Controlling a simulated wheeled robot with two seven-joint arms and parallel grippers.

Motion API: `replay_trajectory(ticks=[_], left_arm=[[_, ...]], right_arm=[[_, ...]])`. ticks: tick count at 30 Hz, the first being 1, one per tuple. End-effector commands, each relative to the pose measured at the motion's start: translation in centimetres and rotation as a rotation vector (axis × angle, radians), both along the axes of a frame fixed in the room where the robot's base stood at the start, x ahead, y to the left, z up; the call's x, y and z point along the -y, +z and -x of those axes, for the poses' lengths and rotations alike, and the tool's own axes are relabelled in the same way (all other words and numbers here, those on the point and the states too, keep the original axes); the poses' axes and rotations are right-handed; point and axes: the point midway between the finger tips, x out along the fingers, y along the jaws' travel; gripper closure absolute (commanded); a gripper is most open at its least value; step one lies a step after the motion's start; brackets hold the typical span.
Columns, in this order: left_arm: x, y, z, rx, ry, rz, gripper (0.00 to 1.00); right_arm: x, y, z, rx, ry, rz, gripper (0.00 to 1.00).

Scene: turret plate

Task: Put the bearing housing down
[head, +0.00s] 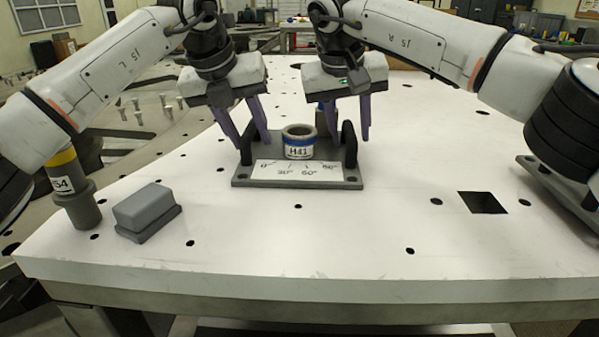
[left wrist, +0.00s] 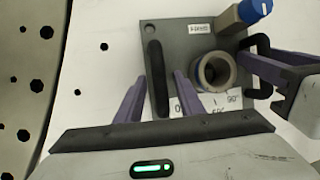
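The bearing housing appears as a grey base plate (head: 240,182) with two black upright handles and a round grey collar (head: 298,133) with a blue band, labelled H41. It lies flat on the white table. The collar and plate (left wrist: 200,50) also show in the left wrist view. My left gripper (head: 253,143) is open, its purple fingers on either side of the left handle (left wrist: 155,70), with gaps visible. My right gripper (head: 349,138) is open, its fingers on either side of the right handle (head: 349,145). The far side of the plate is partly hidden.
A grey block on a thin base (head: 148,207) sits at the table's left. A grey cylinder with a yellow band (head: 70,185) stands at the left edge. A blue-capped cylinder (left wrist: 255,10) is behind the collar. The front is clear.

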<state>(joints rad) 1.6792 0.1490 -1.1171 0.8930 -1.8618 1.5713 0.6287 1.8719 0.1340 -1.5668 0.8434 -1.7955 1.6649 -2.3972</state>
Motion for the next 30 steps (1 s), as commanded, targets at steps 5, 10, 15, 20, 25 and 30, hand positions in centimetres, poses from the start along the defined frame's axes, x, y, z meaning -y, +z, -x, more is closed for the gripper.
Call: replay_trajectory(ticks=[5,10,15,20,25,30], left_arm=[[0.1,0.1,0.0,0.0,-0.001,0.001,0.66],[0.0,0.5,0.2,0.001,-0.001,0.002,0.66],[-0.6,2.8,1.0,0.004,-0.001,0.002,0.66],[-1.4,6.1,2.3,0.005,-0.002,0.002,0.66],[-2.1,9.0,3.5,0.003,-0.001,0.001,0.66],[-2.6,10.6,4.1,0.001,0.0,0.001,0.66]], right_arm=[[-0.1,0.0,0.0,0.0,0.001,-0.001,0.66],[-0.1,0.0,0.0,0.0,0.001,-0.001,0.66],[-0.1,0.0,0.0,0.0,0.003,-0.001,0.66],[-0.1,0.0,0.0,0.0,0.003,-0.001,0.66],[-0.1,0.0,0.0,0.0,0.003,-0.001,0.66],[-0.1,0.0,0.0,0.0,0.003,-0.001,0.66]])
